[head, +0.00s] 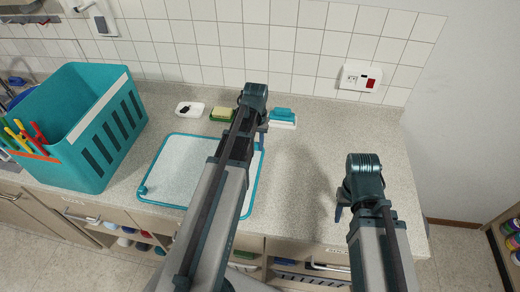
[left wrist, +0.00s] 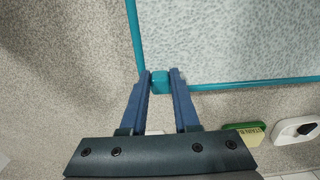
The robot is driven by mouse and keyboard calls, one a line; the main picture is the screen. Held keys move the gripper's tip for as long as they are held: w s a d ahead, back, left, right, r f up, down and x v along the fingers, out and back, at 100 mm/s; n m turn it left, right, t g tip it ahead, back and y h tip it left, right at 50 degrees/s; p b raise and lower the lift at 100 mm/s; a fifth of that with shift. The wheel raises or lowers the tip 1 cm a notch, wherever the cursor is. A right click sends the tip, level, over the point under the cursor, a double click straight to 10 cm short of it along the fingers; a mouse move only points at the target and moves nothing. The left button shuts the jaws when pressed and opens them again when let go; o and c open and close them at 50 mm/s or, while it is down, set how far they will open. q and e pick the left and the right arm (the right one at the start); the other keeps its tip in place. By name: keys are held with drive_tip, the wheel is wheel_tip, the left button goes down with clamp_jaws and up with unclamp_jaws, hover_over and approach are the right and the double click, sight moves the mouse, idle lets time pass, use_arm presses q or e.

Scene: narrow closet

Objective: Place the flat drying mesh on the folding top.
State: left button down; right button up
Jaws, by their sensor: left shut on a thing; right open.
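The drying mesh is a pale flat panel (head: 180,165) with a thin teal frame. It is over the left-centre of the speckled grey folding top (head: 310,180) in the head view, roughly level. I cannot tell whether it touches the top. My left gripper (head: 263,134) is at its far right corner, shut on a small teal tab. In the left wrist view the tab (left wrist: 160,82) sits between both fingers and the mesh (left wrist: 230,40) extends up and right. My left arm hides part of its right side. My right gripper (head: 341,206) is open and empty over the right part.
A teal crate (head: 96,135) with coloured pegs stands at the left. Along the back are a white soap dish (head: 189,108), a green-and-yellow sponge box (head: 221,115) and a teal-and-white brush (head: 283,116). The right part of the top is clear. A tiled wall is behind.

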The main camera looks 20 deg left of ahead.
use_arm(q)
drive_tip(key=shift+w+d, duration=0.25)
drive_tip(key=shift+w, duration=0.3)
drive_tip(key=f+b, duration=0.4)
drive_tip(key=shift+w+d, duration=0.25)
drive_tip(key=shift+w, duration=0.15)
use_arm(e)
wheel_tip(320, 180, down, 4)
use_arm(q)
drive_tip(key=shift+r, duration=0.15)
use_arm(e)
drive_tip(key=shift+r, duration=0.15)
use_arm(q)
drive_tip(key=c, duration=0.7)
unclamp_jaws()
drive_tip(key=shift+o, duration=0.2)
drive_tip(key=shift+r+p, duration=0.1)
drive_tip(key=shift+p, duration=0.2)
use_arm(e)
drive_tip(key=shift+r, duration=0.1)
